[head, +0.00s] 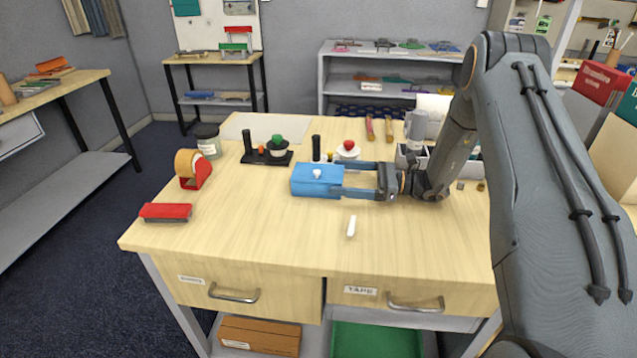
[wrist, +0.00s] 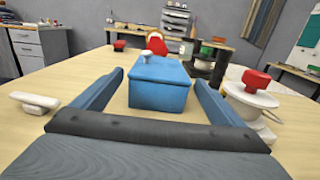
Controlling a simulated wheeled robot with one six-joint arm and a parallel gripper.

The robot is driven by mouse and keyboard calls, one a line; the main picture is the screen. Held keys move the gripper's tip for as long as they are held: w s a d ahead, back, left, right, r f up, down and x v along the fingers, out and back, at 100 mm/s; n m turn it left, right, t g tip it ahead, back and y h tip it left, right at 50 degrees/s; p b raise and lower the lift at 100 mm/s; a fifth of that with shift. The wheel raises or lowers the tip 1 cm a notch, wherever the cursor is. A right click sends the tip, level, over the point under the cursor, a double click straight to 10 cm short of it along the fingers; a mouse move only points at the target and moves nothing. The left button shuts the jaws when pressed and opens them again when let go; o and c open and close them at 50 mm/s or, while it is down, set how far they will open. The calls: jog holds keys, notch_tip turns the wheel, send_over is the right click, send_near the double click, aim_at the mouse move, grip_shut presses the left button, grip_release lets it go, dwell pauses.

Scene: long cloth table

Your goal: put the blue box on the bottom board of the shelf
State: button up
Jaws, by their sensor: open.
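The blue box (head: 312,182) stands on the wooden table, with a small white knob on its lid. My gripper (head: 345,179) is open, low over the table, and reaches the box from the right in the head view. In the wrist view the box (wrist: 160,92) lies between the two blue fingers, at their tips, with a gap visible on each side. A grey shelf unit (head: 350,62) stands against the back wall, with things on its boards; its lowest part is hidden behind the table.
A black stand with a green knob (head: 277,141), a red-and-white knobbed item (head: 347,149) and a tape dispenser (head: 190,170) stand near the box. A white stick (head: 351,226) and a red block (head: 165,212) lie forward. The table's front middle is mostly clear.

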aim_at(318, 182)
jog(key=a, duration=0.2)
jog(key=w+a+p, duration=0.1)
jog(key=a, duration=0.1)
jog(key=a+p, duration=0.1)
jog(key=a, duration=0.2)
jog(key=shift+w+r, duration=0.1)
jog(key=shift+w, duration=0.05)
jog(key=c, duration=1.2)
jog(key=shift+c, duration=0.2)
